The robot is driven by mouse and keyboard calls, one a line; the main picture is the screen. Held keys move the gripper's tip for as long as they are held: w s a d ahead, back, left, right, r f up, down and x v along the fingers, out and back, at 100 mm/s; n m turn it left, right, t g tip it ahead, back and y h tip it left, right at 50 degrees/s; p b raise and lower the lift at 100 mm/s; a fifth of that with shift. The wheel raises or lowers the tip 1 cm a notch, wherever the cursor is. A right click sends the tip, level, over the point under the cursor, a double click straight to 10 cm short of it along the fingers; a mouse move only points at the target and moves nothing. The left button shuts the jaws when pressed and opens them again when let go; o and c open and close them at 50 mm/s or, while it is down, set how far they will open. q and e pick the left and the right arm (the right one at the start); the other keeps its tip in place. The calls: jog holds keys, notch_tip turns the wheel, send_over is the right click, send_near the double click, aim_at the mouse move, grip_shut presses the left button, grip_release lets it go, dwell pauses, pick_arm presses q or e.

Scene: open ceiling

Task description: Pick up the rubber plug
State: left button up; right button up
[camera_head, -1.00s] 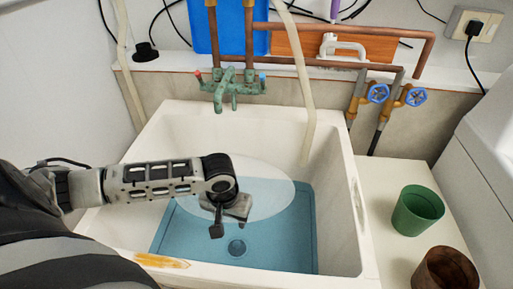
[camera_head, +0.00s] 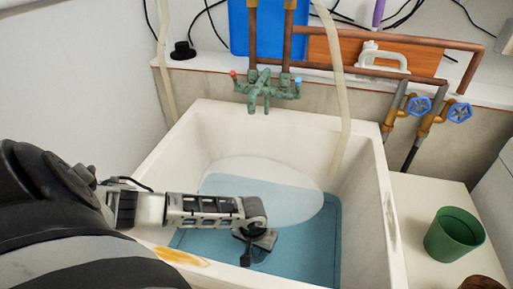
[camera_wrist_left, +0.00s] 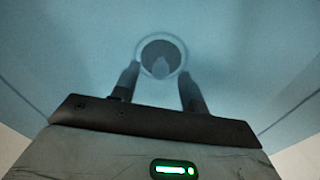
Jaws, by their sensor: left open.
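In the left wrist view, a round dark piece with a small upright knob, which looks like the rubber plug (camera_wrist_left: 161,49), sits inside a pale drain ring (camera_wrist_left: 140,46) in the basin floor. My left gripper (camera_head: 246,257) is open inside the white sink (camera_head: 150,185), low over the blue floor. In the wrist view its two fingers reach toward the drain, one on each side of the knob, and nothing is between them. Whether they touch the plug cannot be told. In the head view my gripper mostly hides the drain. My right gripper is not in view.
The sink walls surround my left gripper. A green cup (camera_head: 454,236) and a brown cup (camera_head: 480,284) stand on the right counter. A green tap (camera_head: 265,88) and a pale hose (camera_head: 341,115) are at the back. A black round piece (camera_head: 183,50) lies on the back ledge.

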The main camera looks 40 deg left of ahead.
aim_at(256, 249)
pick_arm(q)
jog(key=shift+f, duration=0.5)
grip_shut()
notch_tip(256, 249, up, 10)
jog(key=p, duration=0.2)
